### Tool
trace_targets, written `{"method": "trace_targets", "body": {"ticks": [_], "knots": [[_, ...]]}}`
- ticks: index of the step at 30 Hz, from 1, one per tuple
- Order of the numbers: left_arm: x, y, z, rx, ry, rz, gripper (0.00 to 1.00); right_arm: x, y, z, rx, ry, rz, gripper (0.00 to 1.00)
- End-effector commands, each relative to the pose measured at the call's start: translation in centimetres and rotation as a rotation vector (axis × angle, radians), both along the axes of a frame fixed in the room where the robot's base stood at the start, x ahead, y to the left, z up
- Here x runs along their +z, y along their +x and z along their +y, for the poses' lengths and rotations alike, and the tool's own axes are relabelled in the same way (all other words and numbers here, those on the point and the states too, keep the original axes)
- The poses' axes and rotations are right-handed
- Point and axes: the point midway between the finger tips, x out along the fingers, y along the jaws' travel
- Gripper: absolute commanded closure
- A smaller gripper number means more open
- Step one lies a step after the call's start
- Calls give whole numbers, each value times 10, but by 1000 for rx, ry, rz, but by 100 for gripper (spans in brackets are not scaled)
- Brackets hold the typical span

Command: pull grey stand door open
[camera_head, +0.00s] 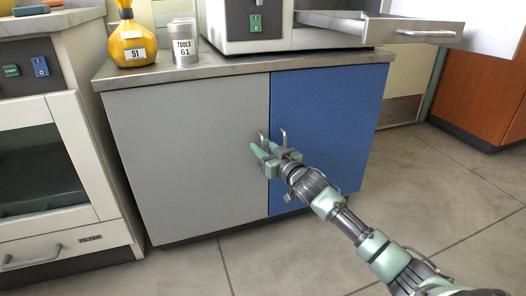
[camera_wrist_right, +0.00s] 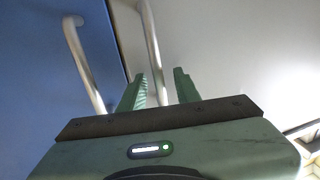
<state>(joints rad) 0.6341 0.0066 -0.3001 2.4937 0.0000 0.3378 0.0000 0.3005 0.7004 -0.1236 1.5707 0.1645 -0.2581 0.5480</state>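The grey stand door (camera_head: 185,160) is the left door of the low stand and looks shut. Its upright metal handle (camera_head: 262,136) is near its right edge. The blue door (camera_head: 335,115) beside it has its own handle (camera_head: 284,137). My right gripper (camera_head: 262,150) is at the grey door's handle. In the right wrist view the gripper (camera_wrist_right: 159,82) is open, with the grey door's handle (camera_wrist_right: 152,45) running between its fingers and gaps at the sides. The blue door's handle (camera_wrist_right: 85,65) is outside the fingers. My left gripper is not in view.
A yellow flask (camera_head: 131,45) and a tools can (camera_head: 184,48) stand on the stand's top (camera_head: 160,73). A pulled-out drawer (camera_head: 400,28) juts out above right. A white cabinet (camera_head: 90,165) stands close at left. Grey tiled floor (camera_head: 260,260) is clear in front.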

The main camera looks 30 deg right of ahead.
Motion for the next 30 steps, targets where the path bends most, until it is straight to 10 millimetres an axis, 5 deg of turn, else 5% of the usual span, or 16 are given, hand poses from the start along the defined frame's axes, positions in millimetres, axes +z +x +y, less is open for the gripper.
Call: {"method": "trace_targets", "body": {"ticks": [8,12,30], "knots": [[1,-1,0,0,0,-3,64,0,1,0,0,0,0,67],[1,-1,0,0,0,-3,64,0,1,0,0,0,0,100],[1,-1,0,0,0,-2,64,0,1,0,0,0,0,100]]}}
